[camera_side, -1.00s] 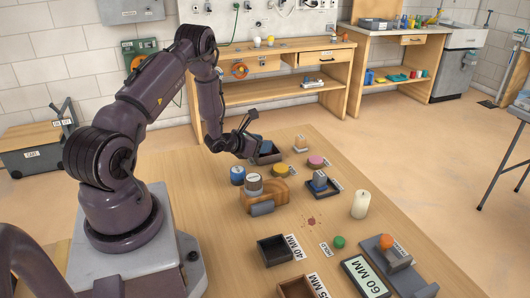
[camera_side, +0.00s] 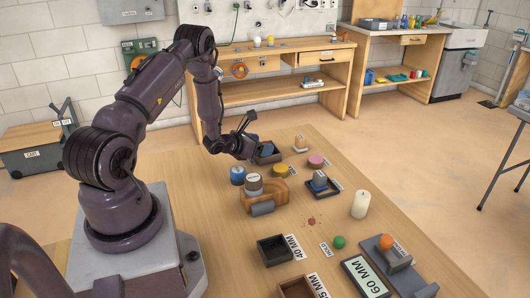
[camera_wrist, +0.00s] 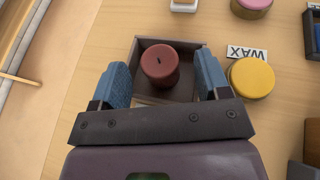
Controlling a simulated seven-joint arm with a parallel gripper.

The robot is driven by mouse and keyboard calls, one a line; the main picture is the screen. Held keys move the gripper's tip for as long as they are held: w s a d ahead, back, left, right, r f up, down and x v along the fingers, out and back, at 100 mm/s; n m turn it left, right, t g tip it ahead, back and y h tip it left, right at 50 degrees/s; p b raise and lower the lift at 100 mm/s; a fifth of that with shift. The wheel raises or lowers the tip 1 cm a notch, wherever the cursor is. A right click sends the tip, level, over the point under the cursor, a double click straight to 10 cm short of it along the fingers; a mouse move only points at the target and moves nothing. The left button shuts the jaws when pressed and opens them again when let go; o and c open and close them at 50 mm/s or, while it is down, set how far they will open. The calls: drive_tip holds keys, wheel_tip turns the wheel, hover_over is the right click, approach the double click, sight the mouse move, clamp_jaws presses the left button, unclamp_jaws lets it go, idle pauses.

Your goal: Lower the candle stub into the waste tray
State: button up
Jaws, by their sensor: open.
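A dark red candle stub (camera_wrist: 160,66) with a short black wick stands upright inside a dark grey square tray (camera_wrist: 197,45) in the wrist view. The blue fingers of my gripper (camera_wrist: 163,77) are open to its left and right, with a gap on each side. The fingers overlap the tray's side walls in this view. In the side view my gripper (camera_side: 262,147) is at the tray (camera_side: 274,157) at the far part of the table, and the stub there is hidden behind the fingers.
A WAX label (camera_wrist: 247,53) and a yellow round piece (camera_wrist: 251,78) lie right of the tray. Bare table lies left of the tray in the wrist view.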

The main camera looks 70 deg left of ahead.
drive_tip(key=v, duration=1.2)
drive_tip(key=w+d+r+m+g+h, duration=0.25)
drive_tip(key=d+r+m+h, duration=0.55)
drive_tip(key=d, duration=0.4)
drive_tip(key=w+d+r+m+g+h, duration=0.2)
drive_tip(key=w+d+r+m+h, duration=0.25)
drive_tip(key=d+r+m, duration=0.6)
drive_tip(key=s+d+r+m+g+y, duration=0.1)
drive_tip(key=s+d+r+m+g, duration=0.3)
drive_tip(key=s+d+m, duration=0.45)
drive_tip(key=s+r+m+t+y, duration=0.1)
drive_tip(key=s+r+m+y, duration=0.4)
drive_tip(key=m, duration=0.7)
drive_tip(key=shift+a+y, duration=0.3)
drive_tip(key=shift+y, duration=0.95)
